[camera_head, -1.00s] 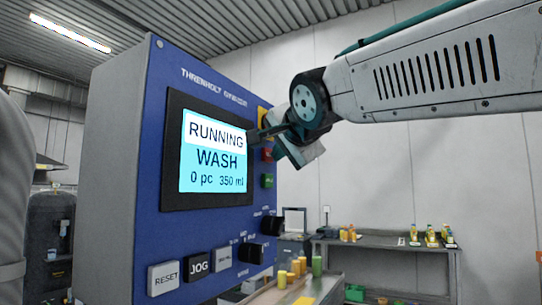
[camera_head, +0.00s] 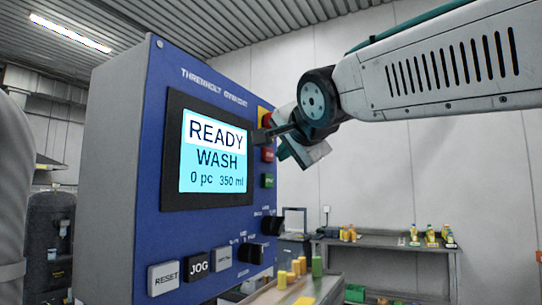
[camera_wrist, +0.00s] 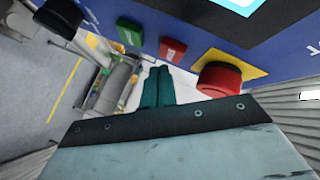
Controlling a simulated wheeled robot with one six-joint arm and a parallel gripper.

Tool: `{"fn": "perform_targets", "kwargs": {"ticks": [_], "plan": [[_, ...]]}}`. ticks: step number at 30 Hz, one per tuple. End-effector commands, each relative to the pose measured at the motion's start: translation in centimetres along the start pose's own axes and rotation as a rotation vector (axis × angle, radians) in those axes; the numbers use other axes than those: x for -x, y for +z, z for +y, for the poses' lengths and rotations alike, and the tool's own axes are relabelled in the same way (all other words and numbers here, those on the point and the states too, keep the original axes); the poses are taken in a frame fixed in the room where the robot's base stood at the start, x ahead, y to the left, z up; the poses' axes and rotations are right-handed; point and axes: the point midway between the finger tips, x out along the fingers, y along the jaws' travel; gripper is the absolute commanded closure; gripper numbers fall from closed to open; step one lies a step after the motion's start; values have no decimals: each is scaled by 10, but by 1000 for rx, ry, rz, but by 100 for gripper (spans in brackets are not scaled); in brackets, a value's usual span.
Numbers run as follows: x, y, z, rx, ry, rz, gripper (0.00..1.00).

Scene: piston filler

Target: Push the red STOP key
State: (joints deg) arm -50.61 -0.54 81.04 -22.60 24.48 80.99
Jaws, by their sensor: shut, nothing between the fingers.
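The red STOP key (camera_head: 268,154) is on the right side of the blue control panel, above the green key (camera_head: 268,180). In the wrist view the red key (camera_wrist: 172,49) lies between the green key (camera_wrist: 130,31) and a red mushroom button (camera_wrist: 218,78) on a yellow plate. Lettering on the keys is too small to read. My gripper (camera_head: 262,136) is shut and empty, its fingertips (camera_wrist: 157,70) close to the red key and seemingly just off the panel. The screen (camera_head: 213,158) reads READY, WASH, 0 pc, 350 ml.
RESET (camera_head: 163,278) and JOG (camera_head: 198,264) keys sit low on the panel. Black knobs (camera_head: 250,253) stick out at its lower right. A bench (camera_head: 385,246) with several bottles stands behind on the right.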

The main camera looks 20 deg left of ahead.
Motion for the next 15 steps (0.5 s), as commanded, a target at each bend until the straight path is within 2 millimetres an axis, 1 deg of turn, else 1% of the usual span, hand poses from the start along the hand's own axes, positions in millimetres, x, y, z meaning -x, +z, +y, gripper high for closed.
{"fn": "perform_targets", "kwargs": {"ticks": [10,15], "plan": [[2,-2,1,0,0,1,100],[12,-10,9,0,0,2,100]]}}
